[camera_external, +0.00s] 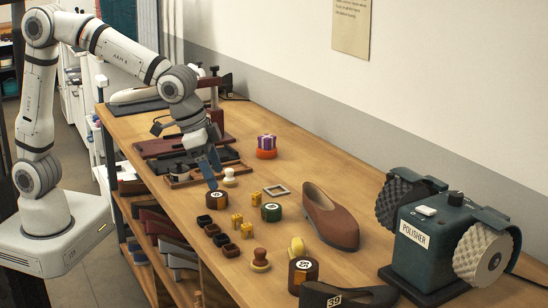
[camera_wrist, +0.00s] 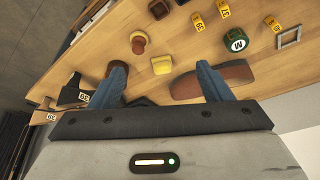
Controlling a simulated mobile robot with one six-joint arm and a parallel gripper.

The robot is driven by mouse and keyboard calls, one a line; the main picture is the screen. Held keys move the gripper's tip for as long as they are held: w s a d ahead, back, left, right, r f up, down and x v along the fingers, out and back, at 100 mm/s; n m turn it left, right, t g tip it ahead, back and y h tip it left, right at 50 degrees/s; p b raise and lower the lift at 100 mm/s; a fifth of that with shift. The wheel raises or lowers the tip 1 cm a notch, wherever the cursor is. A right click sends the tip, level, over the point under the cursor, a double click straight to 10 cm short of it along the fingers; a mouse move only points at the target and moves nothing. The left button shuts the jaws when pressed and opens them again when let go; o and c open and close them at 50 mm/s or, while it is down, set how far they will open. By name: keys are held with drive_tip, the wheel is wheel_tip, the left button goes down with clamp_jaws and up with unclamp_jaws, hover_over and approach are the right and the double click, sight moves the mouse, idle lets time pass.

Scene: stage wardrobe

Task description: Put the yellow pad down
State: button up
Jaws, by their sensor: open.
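The yellow pad (camera_external: 296,246) rests on the wooden table between a brown shoe and a brown round jar. In the wrist view the yellow pad (camera_wrist: 161,64) shows in the gap between my fingertips, some way beyond them. My gripper (camera_external: 211,172) is open and empty, with blue fingers pointing down above the left part of the table. It is well apart from the pad. Both spread fingers of my gripper (camera_wrist: 160,70) also show in the wrist view. The jar hides the pad's lower part in the external view.
The brown shoe (camera_external: 331,219) and brown jar (camera_external: 303,274) flank the pad. A dark shoe marked 39 (camera_external: 350,296) lies at the front. A green jar (camera_external: 271,212), yellow tags (camera_external: 237,221) and a grey frame (camera_external: 276,190) stand nearer my gripper. A polisher (camera_external: 430,245) fills the right end.

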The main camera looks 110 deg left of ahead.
drive_tip(key=s+d+m, duration=0.1)
drive_tip(key=s+d, duration=0.1)
drive_tip(key=s, duration=1.1)
drive_tip(key=s+d+m+h, duration=0.1)
drive_tip(key=s+m, duration=0.1)
drive_tip(key=s, duration=1.1)
drive_tip(key=shift+s+d+f+g, duration=0.15)
drive_tip(key=shift+d+f+g, duration=0.25)
